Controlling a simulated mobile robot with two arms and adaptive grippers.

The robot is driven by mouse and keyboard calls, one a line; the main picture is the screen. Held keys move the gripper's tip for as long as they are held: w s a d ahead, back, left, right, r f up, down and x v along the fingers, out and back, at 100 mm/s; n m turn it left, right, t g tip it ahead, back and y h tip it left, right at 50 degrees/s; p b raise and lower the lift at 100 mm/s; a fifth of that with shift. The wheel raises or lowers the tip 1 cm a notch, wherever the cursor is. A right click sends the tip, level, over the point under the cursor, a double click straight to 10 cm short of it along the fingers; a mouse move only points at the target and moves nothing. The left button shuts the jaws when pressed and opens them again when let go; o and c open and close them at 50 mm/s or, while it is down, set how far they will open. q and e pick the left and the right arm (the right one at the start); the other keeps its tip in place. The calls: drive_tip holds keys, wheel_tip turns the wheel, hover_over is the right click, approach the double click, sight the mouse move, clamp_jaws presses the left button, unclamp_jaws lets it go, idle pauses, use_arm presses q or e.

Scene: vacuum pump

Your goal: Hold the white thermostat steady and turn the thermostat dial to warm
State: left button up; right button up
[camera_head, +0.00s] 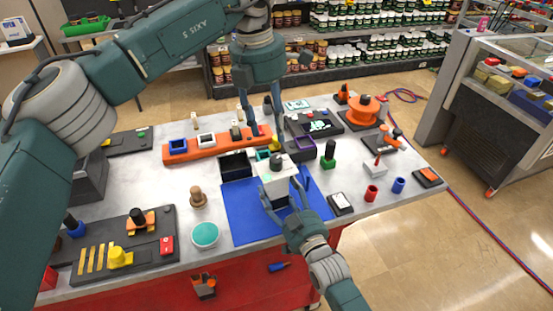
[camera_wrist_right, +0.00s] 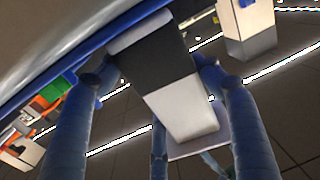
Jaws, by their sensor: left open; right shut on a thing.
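The white thermostat (camera_head: 274,188) is a pale box over the blue mat, with a dark dial (camera_head: 276,161) on top. My right gripper (camera_head: 287,192) reaches it from the front and is shut on its body. In the right wrist view the box (camera_wrist_right: 182,105), part white and part dark, sits between the fingers of my right gripper (camera_wrist_right: 158,75). My left gripper (camera_head: 266,130) points down, open and empty, above and behind the dial, apart from it in the picture. Whether the box touches the mat is hard to tell.
The blue mat (camera_head: 240,222) lies on the grey table. An orange tray (camera_head: 185,154) and a black open box (camera_head: 236,160) stand behind. A green block with a black peg (camera_head: 328,158) is to the right, a wooden knob (camera_head: 198,198) and teal disc (camera_head: 205,235) to the left.

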sight(276, 159)
use_arm(q)
drive_tip(key=shift+n+g+y, duration=0.3)
drive_tip(key=shift+n+y, duration=0.4)
drive_tip(key=shift+y, duration=0.1)
drive_tip(key=f, duration=0.6)
drive_tip(key=d+f, duration=0.1)
drive_tip(key=f, duration=0.2)
drive_tip(key=shift+d+f, duration=0.1)
drive_tip(key=shift+f, duration=0.25)
clamp_jaws()
